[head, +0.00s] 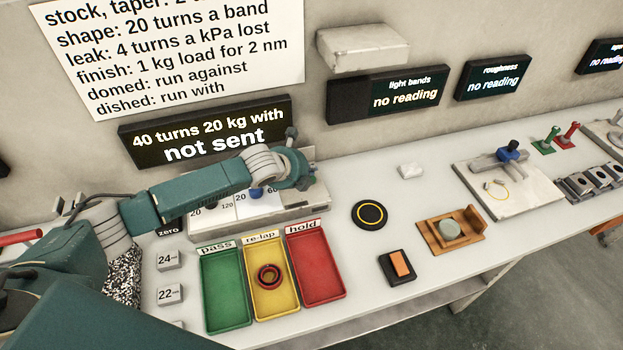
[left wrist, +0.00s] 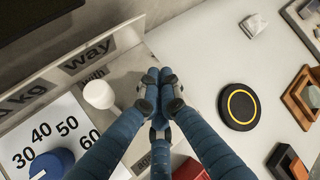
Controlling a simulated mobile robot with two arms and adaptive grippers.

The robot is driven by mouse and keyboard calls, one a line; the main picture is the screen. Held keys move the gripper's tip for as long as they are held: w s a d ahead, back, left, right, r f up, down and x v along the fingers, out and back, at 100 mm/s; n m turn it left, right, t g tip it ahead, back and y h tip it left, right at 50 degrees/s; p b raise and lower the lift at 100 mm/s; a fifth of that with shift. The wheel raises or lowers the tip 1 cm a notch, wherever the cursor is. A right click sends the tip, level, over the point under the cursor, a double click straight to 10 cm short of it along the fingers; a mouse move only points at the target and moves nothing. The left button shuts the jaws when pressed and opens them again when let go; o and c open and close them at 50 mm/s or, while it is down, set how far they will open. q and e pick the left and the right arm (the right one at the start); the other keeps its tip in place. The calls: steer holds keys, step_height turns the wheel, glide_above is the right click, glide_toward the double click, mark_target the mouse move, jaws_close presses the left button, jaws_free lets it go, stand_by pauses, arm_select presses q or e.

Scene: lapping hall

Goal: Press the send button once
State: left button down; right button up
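The control panel (head: 240,216) stands against the wall, with dials and a blue knob (head: 257,192). In the left wrist view its dial face (left wrist: 45,130) shows, with a white knob (left wrist: 99,94) beside the "way" and "with" labels. The send button cannot be made out; my gripper and arm cover part of the panel. My left gripper (head: 304,180) is over the panel's right end. In the left wrist view its fingers (left wrist: 160,77) are together and empty. The wall display (head: 210,132) reads "40 turns 20 kg with" and "not sent". My right gripper is out of view.
Green, yellow and red trays (head: 319,264) sit before the panel; a dark red ring (head: 269,277) lies in the yellow one. A black disc with a yellow ring (head: 369,214) lies to the right. Weight blocks (head: 168,260) stand left. The bench between has clear patches.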

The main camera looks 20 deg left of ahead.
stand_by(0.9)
arm_select(q)
steer(key=shift+f, duration=0.4)
steer(key=shift+s+f, duration=0.1)
steer(key=shift+f, duration=0.45)
stand_by(0.9)
steer(key=shift+r, duration=0.1)
steer(key=shift+r+p, duration=0.8)
steer(key=shift+r, duration=0.05)
steer(key=shift+r, duration=0.1)
step_height(320, 180, up, 5)
steer(key=p, duration=0.5)
